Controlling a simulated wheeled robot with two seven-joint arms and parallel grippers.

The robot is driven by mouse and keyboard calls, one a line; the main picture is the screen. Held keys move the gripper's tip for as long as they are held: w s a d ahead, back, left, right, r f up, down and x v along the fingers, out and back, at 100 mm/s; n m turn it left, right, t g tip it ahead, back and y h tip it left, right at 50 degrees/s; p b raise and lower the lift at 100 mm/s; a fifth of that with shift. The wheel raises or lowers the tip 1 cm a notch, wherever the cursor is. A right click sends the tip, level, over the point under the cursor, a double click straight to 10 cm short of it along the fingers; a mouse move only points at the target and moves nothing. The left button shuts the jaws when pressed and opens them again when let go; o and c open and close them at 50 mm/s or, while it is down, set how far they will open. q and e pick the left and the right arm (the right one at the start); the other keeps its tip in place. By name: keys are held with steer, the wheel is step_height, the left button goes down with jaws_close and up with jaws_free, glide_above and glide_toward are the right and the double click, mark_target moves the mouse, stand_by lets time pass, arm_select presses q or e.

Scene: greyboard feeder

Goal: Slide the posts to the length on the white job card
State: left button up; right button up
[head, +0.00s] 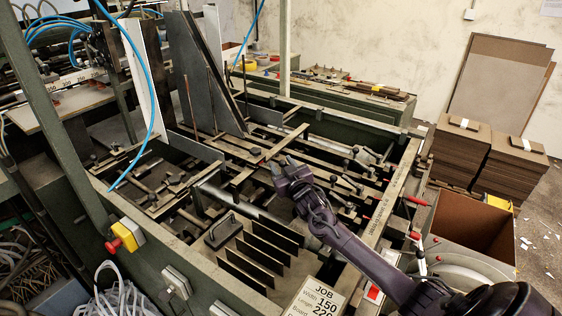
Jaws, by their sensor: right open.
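The white job card (319,299) is at the bottom centre, cut by the lower edge. Thin dark upright posts (189,104) stand on the feeder's cross bars at the upper left of the bed, beside tall grey plates (187,70). My right gripper (282,168) is over the middle of the feeder bed, open, its fingertips close to the bars. I cannot tell whether it touches one. My left gripper is not in view.
The green feeder frame (325,123) surrounds the bars. A marked scale rail (385,207) runs along its right side, with red-tipped handles (416,200) beyond. Dark upright plates (262,254) stand in front. Stacked brown boards (459,150) and an open box (470,222) are at right.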

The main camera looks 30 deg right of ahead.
steer(key=s+p, duration=0.2)
steer(key=s, duration=0.1)
steer(key=s+a+p, duration=0.1)
steer(key=s+p, duration=0.1)
steer(key=shift+s+r, duration=0.2)
steer(key=shift+r, duration=0.05)
steer(key=shift+s+a+f, duration=0.1)
steer(key=shift+s+a, duration=0.05)
steer(key=shift+s, duration=0.35)
steer(key=shift+f, duration=0.1)
